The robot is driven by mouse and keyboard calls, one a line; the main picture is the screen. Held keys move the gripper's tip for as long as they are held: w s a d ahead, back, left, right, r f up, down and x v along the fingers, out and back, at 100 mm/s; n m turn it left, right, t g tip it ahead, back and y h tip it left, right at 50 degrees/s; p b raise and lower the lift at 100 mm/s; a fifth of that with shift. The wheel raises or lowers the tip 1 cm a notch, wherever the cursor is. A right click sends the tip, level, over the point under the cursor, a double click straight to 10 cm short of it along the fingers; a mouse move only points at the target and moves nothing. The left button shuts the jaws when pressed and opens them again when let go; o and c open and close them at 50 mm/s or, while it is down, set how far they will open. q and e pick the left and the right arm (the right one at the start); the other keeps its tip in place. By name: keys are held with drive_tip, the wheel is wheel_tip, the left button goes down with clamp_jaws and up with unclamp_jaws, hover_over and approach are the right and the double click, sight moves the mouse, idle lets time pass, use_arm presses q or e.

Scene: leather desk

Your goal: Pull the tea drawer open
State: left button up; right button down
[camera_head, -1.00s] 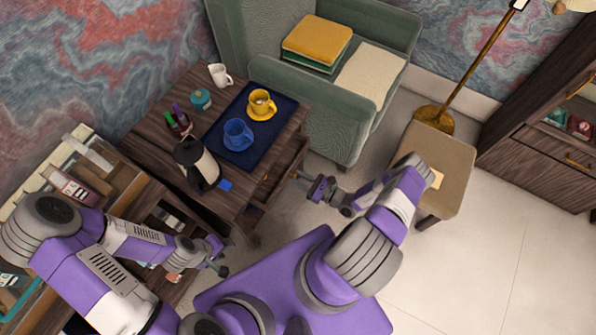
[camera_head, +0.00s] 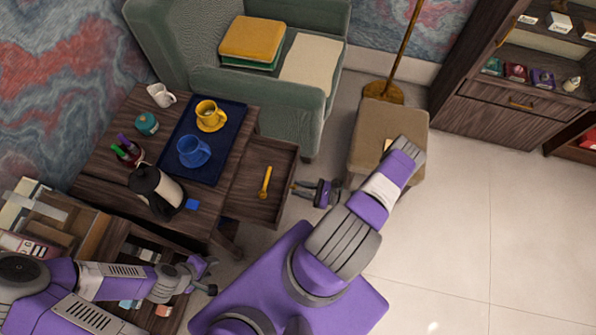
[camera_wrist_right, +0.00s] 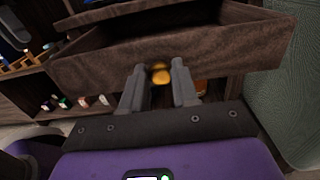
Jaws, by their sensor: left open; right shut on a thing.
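The drawer (camera_head: 276,161) is of dark wood and stands well out of the small wooden table (camera_head: 104,190). A yellow spoon (camera_head: 265,182) lies inside it. My right gripper (camera_head: 297,189) is at the outer face of the drawer front. In the right wrist view the drawer front (camera_wrist_right: 100,67) spans the picture, and the right gripper's fingers (camera_wrist_right: 158,68) are shut on its brass knob (camera_wrist_right: 160,76). My left gripper (camera_head: 211,275) is open and empty, below the table's near corner and apart from the drawer.
On the table are a blue tray (camera_head: 228,125) with a yellow cup (camera_head: 210,115) and a blue cup (camera_head: 194,151), a kettle (camera_head: 157,190), a teal pot (camera_head: 147,123) and a white jug (camera_head: 160,95). A green armchair (camera_head: 306,125) and a stool (camera_head: 392,118) stand close by. Floor at right is clear.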

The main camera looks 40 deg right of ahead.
drive_tip(key=c, duration=0.9)
unclamp_jaws()
drive_tip(key=shift+o, duration=0.2)
drive_tip(key=v, duration=0.7)
drive_tip(key=shift+s, duration=0.25)
drive_tip(key=shift+d, duration=0.1)
